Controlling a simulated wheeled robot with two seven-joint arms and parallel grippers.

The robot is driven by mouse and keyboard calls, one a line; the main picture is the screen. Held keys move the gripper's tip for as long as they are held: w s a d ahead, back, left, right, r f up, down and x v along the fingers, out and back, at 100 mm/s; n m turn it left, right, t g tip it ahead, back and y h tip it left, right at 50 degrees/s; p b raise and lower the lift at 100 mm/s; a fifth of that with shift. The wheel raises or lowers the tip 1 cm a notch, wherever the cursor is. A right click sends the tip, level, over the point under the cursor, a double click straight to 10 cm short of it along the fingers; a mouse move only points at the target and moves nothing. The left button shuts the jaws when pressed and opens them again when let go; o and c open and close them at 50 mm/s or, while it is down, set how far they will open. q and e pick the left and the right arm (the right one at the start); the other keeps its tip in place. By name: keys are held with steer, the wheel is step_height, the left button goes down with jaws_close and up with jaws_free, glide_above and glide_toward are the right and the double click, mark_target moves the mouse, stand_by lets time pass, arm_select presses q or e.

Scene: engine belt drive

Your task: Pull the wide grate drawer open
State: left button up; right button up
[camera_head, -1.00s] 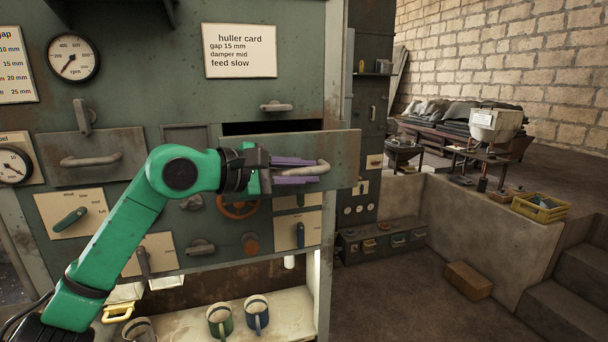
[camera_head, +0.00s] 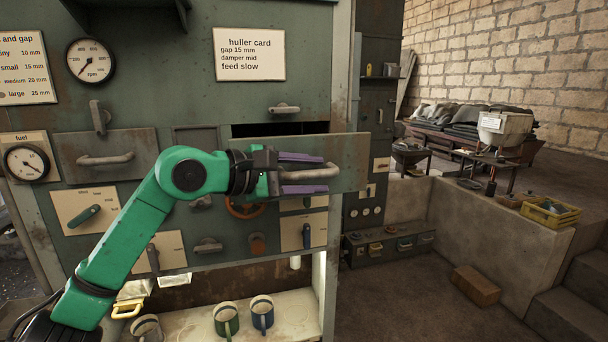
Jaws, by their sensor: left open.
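The wide grate drawer (camera_head: 349,150) has a grey-green front and stands out from the machine, with a dark slot showing above it. Its pale curved handle (camera_head: 318,173) is on the front. My left gripper (camera_head: 305,174) is open at this handle, one purple finger above the bar and one below it. I cannot tell whether either finger touches it. The gripper and wrist hide the left part of the drawer front. My right gripper is not in view.
Another drawer front with a handle (camera_head: 105,159) is on the left of the machine. A handle (camera_head: 284,107) sits above the slot. Mugs (camera_head: 227,317) stand on the shelf below. The floor to the right is mostly clear, with a brown block (camera_head: 476,286).

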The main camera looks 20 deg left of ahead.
arm_select(q)
steer(key=shift+s+a+b, duration=0.3)
steer(key=b+v, duration=0.5)
steer(key=v, duration=0.8)
steer(key=shift+s+a+r, duration=0.15)
steer(key=shift+s+r, duration=0.1)
steer(key=shift+s, duration=0.05)
